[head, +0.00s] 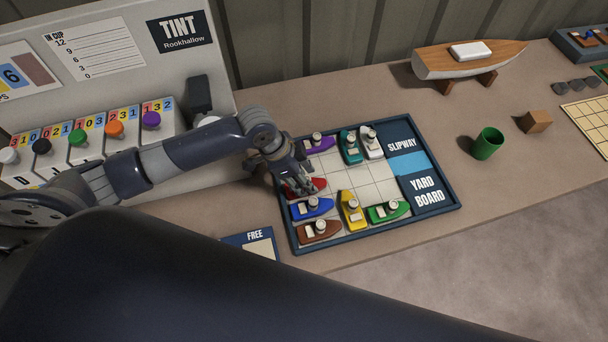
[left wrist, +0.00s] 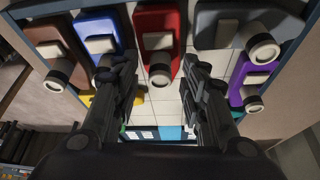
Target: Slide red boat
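The red boat (head: 319,184) lies on the left side of the yard board (head: 428,209), partly hidden by my left gripper in the head view. My left gripper (head: 300,188) points down over it. In the left wrist view the red boat (left wrist: 160,30) has a cream block and a white-topped funnel (left wrist: 160,72). The funnel shows between the two open, spread fingertips (left wrist: 164,66). I cannot tell whether either finger touches it. A grey boat (left wrist: 240,30) and a blue boat (left wrist: 97,35) flank the red one. My right gripper is not in view.
Purple (head: 318,146), teal (head: 351,150), white (head: 374,150), brown (head: 317,234), yellow (head: 353,213) and green (head: 388,215) boats stand on the board. Bare squares (head: 367,180) lie right of the red boat. A green cup (head: 487,144) stands farther right.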

